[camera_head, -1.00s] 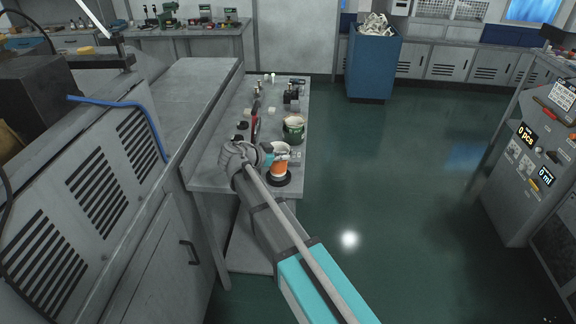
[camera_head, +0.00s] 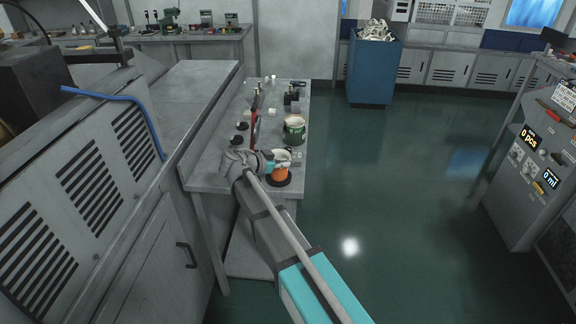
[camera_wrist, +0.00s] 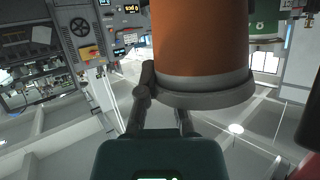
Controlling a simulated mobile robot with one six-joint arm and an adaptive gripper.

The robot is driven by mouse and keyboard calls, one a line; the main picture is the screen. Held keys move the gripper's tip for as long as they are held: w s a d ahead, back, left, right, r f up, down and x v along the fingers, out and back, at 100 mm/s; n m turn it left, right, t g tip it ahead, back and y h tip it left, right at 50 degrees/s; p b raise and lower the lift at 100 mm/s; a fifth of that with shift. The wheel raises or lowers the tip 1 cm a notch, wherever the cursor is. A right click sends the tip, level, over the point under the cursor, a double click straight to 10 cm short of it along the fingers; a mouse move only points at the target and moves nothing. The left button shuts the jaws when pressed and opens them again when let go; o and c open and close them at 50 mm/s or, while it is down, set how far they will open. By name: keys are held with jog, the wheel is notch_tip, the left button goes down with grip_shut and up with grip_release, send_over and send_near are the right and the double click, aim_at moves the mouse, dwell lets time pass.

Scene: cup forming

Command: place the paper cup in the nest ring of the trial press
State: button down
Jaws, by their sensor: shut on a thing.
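The paper cup (camera_head: 282,172) is orange with a pale upper part, at the near end of the grey bench. In the wrist view the cup (camera_wrist: 203,40) fills the top centre, its rolled rim towards the bottom of the picture. My gripper (camera_head: 268,163) is shut on the cup from its left side, near the rim. A dark round ring (camera_head: 279,184), which looks like the nest ring, is around or just under the cup's lower end. I cannot tell whether the cup rests on it. The far side of the ring is hidden by the cup.
A dark green can (camera_head: 294,130) stands just behind the cup. A red-handled tool (camera_head: 254,130) and several small dark and pale items lie along the bench (camera_head: 213,178). A grey cabinet (camera_head: 100,190) stands to the left. The floor right of the bench is clear.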

jog(key=c, duration=0.8)
grip_release()
jog(key=shift+a+r, duration=0.1)
jog(key=p+v, duration=0.4)
jog(key=v, duration=0.7)
jog(key=shift+s+a+p, duration=0.25)
jog(key=shift+p, duration=0.15)
jog(key=shift+r, duration=0.15)
